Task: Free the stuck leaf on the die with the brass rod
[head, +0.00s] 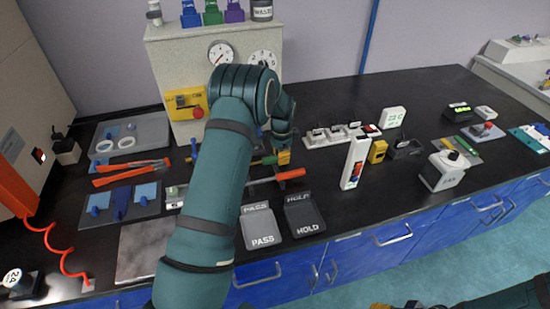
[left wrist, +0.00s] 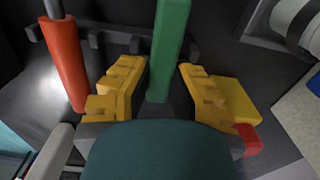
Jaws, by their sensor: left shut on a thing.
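My left gripper (head: 283,157) is at the bench in front of the machine, and its yellow fingers sit on either side of a green handle (left wrist: 168,45) in the left wrist view. It is shut on this handle. In the head view a short green and brass-coloured rod (head: 255,161) runs left from the gripper; it looks like the brass rod. The die and the stuck leaf cannot be made out; my left arm covers part of the machine's front. My right gripper (head: 398,306) shows only as a yellow bit at the bottom edge.
A rod with an orange-red grip (head: 290,174) lies just in front of my left gripper; its grip (left wrist: 65,65) is close beside the fingers. PASS (head: 261,226) and HOLD (head: 304,215) trays lie nearer the front. A white upright block (head: 354,162) stands to the right.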

